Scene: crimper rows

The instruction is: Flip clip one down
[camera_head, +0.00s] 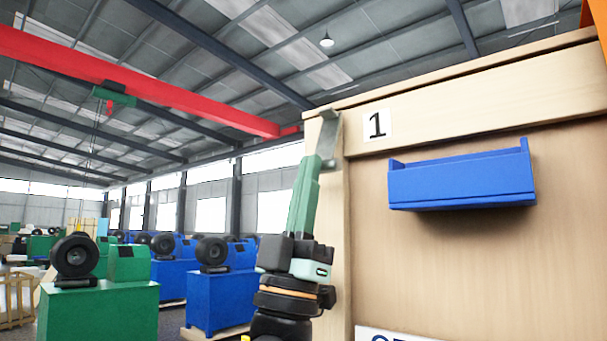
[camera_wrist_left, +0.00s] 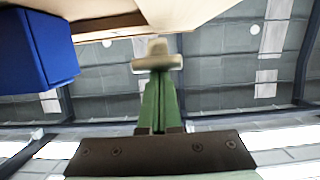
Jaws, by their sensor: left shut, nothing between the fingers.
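Clip one is a grey metal clip (camera_head: 330,138) at the upper left corner of the wooden crate (camera_head: 450,250), beside the label "1" (camera_head: 377,124). Its upper end stands up along the crate's corner edge. In the left wrist view it shows as a pale, blurred piece (camera_wrist_left: 157,52) just beyond the fingertips. My left gripper (camera_head: 315,163) points up from below, with its green fingers shut and empty. The fingertips (camera_wrist_left: 158,76) are right at the clip's lower part; I cannot tell whether they touch it. My right gripper is not in view.
A blue bin (camera_head: 462,182) is fixed on the crate's front, right of the clip; it also shows in the left wrist view (camera_wrist_left: 45,48). Green (camera_head: 100,310) and blue (camera_head: 220,300) machines stand in the hall at left. The space left of the crate's corner is free.

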